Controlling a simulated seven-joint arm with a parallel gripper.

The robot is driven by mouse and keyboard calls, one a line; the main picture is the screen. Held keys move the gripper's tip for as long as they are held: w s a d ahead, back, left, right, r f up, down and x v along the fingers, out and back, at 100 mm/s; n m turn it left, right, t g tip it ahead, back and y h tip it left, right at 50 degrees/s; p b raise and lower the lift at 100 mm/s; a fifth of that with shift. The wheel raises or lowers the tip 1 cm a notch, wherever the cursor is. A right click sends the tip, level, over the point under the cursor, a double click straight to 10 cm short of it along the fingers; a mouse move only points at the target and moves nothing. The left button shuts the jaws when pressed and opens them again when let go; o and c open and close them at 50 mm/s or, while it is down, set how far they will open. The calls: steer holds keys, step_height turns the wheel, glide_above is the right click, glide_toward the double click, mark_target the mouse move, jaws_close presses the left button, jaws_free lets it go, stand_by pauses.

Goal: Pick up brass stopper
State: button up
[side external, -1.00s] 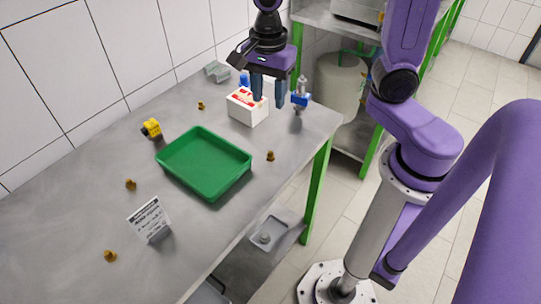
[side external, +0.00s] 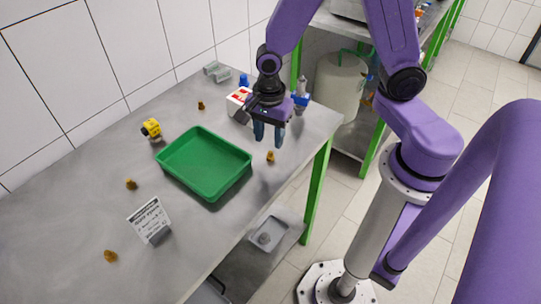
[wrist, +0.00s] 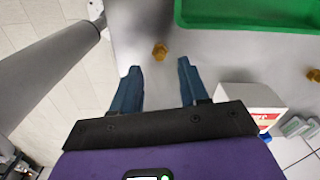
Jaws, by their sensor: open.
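Several small brass stoppers lie apart on the grey table. One brass stopper (side external: 270,156) is right of the green tray, near the table's right edge; in the wrist view this stopper (wrist: 160,51) lies just beyond the fingertips, between their lines. Other brass stoppers are at the back (side external: 201,105), left of the tray (side external: 131,184) and at the front (side external: 110,256). My gripper (side external: 270,143) is open and empty, pointing down above the table close to the right stopper. Its blue fingers (wrist: 160,70) stand apart with nothing between them.
The green tray (side external: 178,183) is left of my gripper. A white box with a red label (side external: 236,108), a blue-and-silver fitting (side external: 300,97) and a blue item (side external: 244,80) are behind it. A yellow part (side external: 151,128) and a sign (side external: 150,220) stand further left.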

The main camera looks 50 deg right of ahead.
mark_target(270, 152)
steer(key=f, duration=0.3)
steer(key=shift+d+f, duration=0.25)
steer(key=shift+f, duration=0.8)
jaws_close()
